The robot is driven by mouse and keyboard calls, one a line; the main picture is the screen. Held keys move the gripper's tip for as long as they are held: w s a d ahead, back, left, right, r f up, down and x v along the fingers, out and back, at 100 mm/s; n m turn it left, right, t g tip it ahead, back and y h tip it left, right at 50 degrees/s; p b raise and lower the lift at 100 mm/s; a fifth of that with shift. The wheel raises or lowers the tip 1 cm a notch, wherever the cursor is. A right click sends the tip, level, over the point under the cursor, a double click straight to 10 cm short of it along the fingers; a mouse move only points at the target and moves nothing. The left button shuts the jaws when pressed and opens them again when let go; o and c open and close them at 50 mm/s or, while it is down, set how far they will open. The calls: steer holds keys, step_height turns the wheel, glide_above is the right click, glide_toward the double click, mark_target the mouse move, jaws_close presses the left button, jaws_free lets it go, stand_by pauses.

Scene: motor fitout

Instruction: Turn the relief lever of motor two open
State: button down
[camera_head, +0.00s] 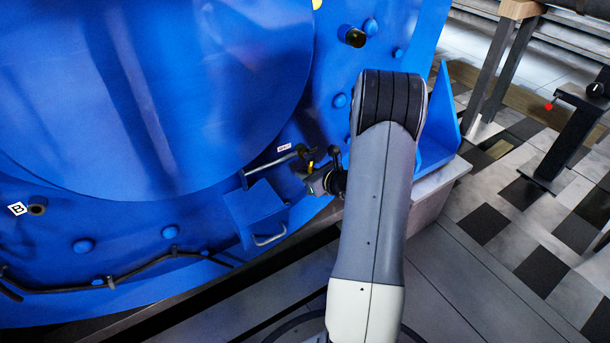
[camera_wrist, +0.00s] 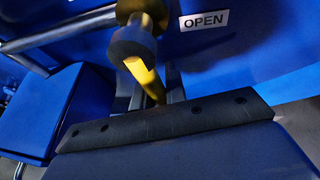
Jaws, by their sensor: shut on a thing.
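The relief lever is a yellow handle (camera_wrist: 144,74) on a round dark and brass valve stem (camera_wrist: 132,42), seen in the wrist view just left of a white OPEN label (camera_wrist: 204,20). In the head view a small bit of the yellow lever (camera_head: 311,164) shows beside my gripper (camera_head: 320,181), low on the big blue motor (camera_head: 200,60). In the wrist view my gripper (camera_wrist: 158,92) is shut on the lever, which lies slanted between the dark fingers. The finger ends are partly hidden by the lever and the dark bar of my gripper.
A blue box (camera_head: 256,212) with a metal handle sits left of the valve, under a short pipe (camera_head: 272,164). A black stub (camera_head: 352,36) sticks out higher up. A dark stand (camera_head: 555,130) with a red knob stands on the chequered floor at right.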

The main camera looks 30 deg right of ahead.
stand_by(0.3)
steer(key=c, duration=1.4)
jaws_free()
steer(key=shift+c, duration=0.2)
steer(key=p+v, duration=0.3)
steer(key=v, duration=0.8)
steer(key=shift+f, duration=0.15)
steer(key=b+x, duration=0.2)
steer(key=x, duration=0.9)
steer(key=shift+b, duration=0.3)
steer(key=shift+a, duration=0.1)
